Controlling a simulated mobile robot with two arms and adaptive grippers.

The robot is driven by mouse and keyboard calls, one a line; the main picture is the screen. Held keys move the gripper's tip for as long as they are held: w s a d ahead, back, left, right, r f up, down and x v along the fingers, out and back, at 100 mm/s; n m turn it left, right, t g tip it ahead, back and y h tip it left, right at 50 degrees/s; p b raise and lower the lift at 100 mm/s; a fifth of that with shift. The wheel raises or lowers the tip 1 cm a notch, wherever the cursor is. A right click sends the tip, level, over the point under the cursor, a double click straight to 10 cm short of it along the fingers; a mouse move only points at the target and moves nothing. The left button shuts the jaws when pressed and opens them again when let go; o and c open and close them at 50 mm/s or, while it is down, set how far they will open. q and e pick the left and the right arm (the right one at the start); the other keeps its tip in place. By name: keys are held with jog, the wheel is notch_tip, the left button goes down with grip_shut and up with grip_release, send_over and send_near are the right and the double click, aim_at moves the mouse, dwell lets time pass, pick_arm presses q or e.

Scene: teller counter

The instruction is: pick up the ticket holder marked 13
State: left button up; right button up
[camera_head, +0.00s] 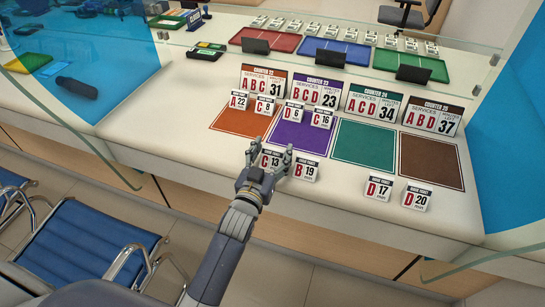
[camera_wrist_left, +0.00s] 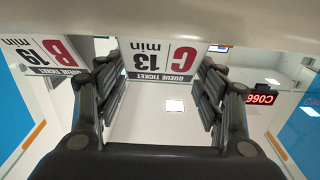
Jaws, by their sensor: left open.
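The ticket holder marked C 13 (camera_head: 271,160) is a small white card with a dark top band, standing near the front of the counter. My left gripper (camera_head: 269,154) is at it, with its two fingers apart on either side of the card. In the left wrist view the C 13 card (camera_wrist_left: 161,58) appears upside down between the open fingers (camera_wrist_left: 159,78). I cannot tell whether either finger touches it. My right gripper is not in view.
The B 19 holder (camera_head: 305,170) stands close to the right of C 13. D 17 (camera_head: 379,189) and D 20 (camera_head: 416,197) stand further right. Behind are an orange mat (camera_head: 235,122), a purple mat (camera_head: 300,142) and several larger counter signs. Blue chairs (camera_head: 85,245) stand at the lower left.

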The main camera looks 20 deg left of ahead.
pick_arm(q)
jog(key=shift+w+f, duration=0.1)
jog(key=shift+w, duration=0.55)
jog(key=c, duration=0.8)
jog(key=shift+c, duration=0.2)
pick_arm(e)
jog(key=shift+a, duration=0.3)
